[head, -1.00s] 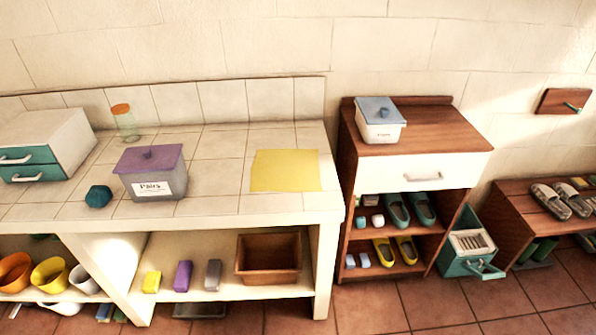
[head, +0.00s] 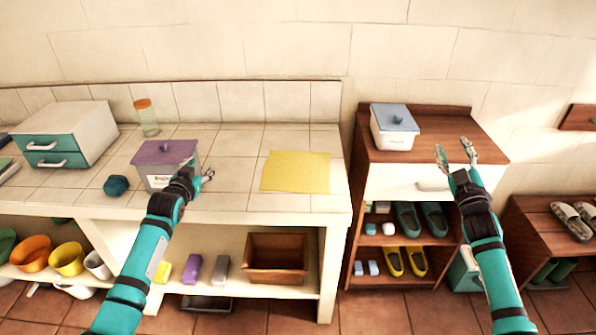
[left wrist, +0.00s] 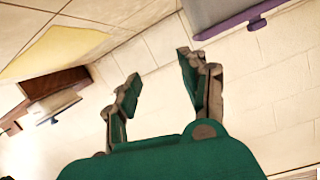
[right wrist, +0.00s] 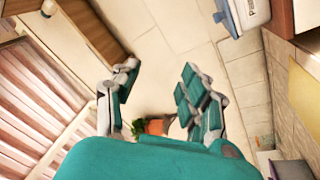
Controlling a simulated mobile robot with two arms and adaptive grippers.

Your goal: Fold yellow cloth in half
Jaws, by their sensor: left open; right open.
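The yellow cloth (head: 296,171) lies flat and unfolded on the tiled counter, near its right end. It also shows at the upper left of the left wrist view (left wrist: 55,50) and at the right edge of the right wrist view (right wrist: 304,95). My left gripper (head: 202,170) is open and empty in front of the purple-lidded box, left of the cloth and apart from it. My right gripper (head: 454,149) is open and empty in front of the wooden cabinet, well right of the cloth. Nothing covers the cloth in the head view.
The purple-lidded box (head: 152,156), a teal lump (head: 116,186), a glass jar (head: 147,118) and a drawer unit (head: 70,135) stand left on the counter (head: 240,201). A blue-lidded box (head: 393,127) stands on the cabinet (head: 455,138). Counter around the cloth is clear.

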